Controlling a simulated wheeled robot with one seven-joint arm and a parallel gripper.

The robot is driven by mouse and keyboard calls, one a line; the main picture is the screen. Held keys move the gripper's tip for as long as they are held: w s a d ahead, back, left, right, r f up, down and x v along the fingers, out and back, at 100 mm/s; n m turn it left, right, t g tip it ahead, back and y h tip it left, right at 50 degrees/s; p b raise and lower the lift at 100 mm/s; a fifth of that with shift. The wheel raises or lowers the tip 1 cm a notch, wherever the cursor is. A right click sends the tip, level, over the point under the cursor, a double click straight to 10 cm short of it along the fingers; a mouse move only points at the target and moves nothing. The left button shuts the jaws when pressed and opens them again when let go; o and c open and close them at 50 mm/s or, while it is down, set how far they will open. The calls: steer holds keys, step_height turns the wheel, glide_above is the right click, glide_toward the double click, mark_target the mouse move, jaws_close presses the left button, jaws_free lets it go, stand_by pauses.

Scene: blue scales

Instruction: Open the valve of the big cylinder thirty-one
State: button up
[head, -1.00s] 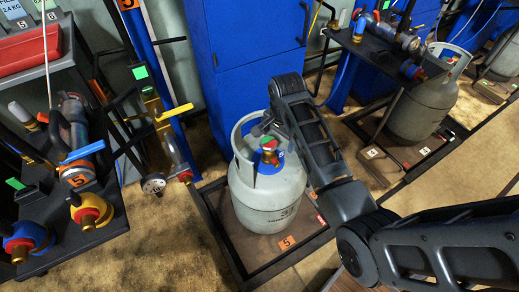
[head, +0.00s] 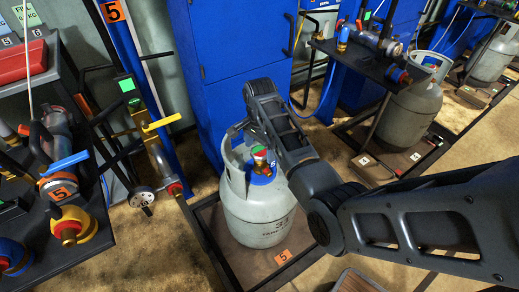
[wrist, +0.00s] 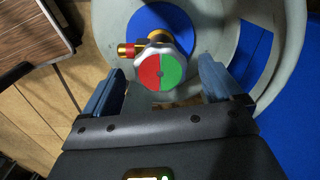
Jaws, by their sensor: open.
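The big grey cylinder (head: 252,222) stands upright in a low tray (head: 210,235) with an orange 5 tag. A number beginning with 3 is partly readable on its side. Its valve (head: 261,160) sits on top inside the grey collar ring. In the wrist view the valve's round handwheel (wrist: 160,68) faces me, left half red and right half green, with a brass and red outlet to its upper left. My gripper (wrist: 161,78) is open, with one finger on each side of the handwheel and visible gaps. In the head view my arm hides most of the gripper.
A blue cabinet (head: 235,65) stands behind the cylinder. At the left, a dark bench (head: 95,255) carries regulators, and a yellow-handled pipe valve (head: 160,123) stands beside it. At the right is another grey cylinder (head: 410,115) under a dark shelf.

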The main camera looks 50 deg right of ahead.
steer(key=shift+f, duration=0.2)
steer(key=c, duration=1)
steer(key=shift+c, duration=0.2)
